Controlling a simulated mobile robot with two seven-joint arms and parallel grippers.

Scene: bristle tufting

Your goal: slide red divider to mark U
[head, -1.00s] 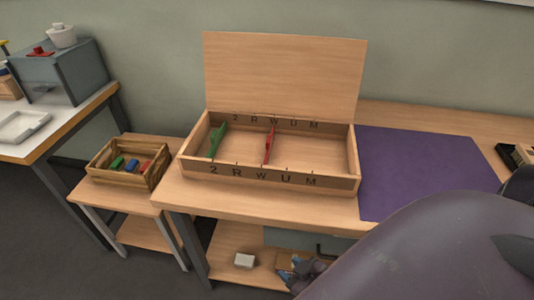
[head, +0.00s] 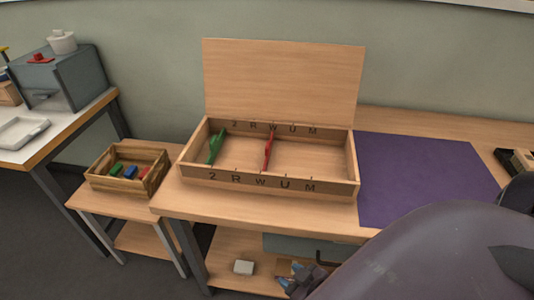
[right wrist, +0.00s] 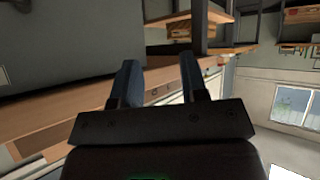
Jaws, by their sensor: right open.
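The red divider (head: 268,151) stands upright across the open wooden box (head: 357,169), in line with the W marks on the front and back walls. The mark U (head: 285,184) is one letter to its right on the front wall. A green divider (head: 216,147) stands near the mark 2 at the left end. My right gripper (head: 301,276) is low at the bottom of the head view, below the table's front edge and well away from the box, partly hidden by my arm. Its two fingers (right wrist: 160,80) are apart and empty in the right wrist view. My left gripper is not in view.
The box lid (head: 284,80) stands open at the back. A purple mat (head: 425,180) lies right of the box. A small wooden crate (head: 150,182) with coloured blocks sits on a lower stand at left.

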